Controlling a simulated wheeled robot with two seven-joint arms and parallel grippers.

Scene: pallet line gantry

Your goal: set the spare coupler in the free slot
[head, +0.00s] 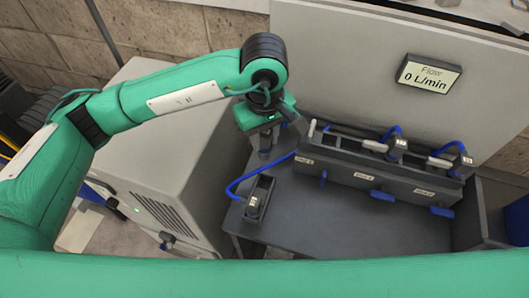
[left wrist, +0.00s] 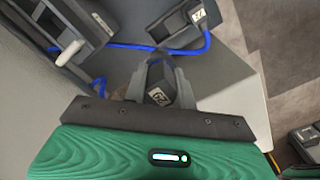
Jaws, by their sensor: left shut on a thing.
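The rack's left slot (head: 325,138) shows no coupler, and the pale lever there is raised. Couplers with blue hoses sit in the middle slot (head: 397,147) and right slot (head: 461,160). Another labelled coupler (head: 253,203) with a blue hose lies in a small cradle in front. My right gripper is not in view.
The blue hose (head: 240,181) from the cradle runs up to the rack, close to the gripper. Blue tabs (head: 382,195) stick out of the rack front. A grey cabinet (head: 170,190) stands left. A flow display (head: 429,75) reads 0 L/min. The dark table (head: 330,225) is clear in front.

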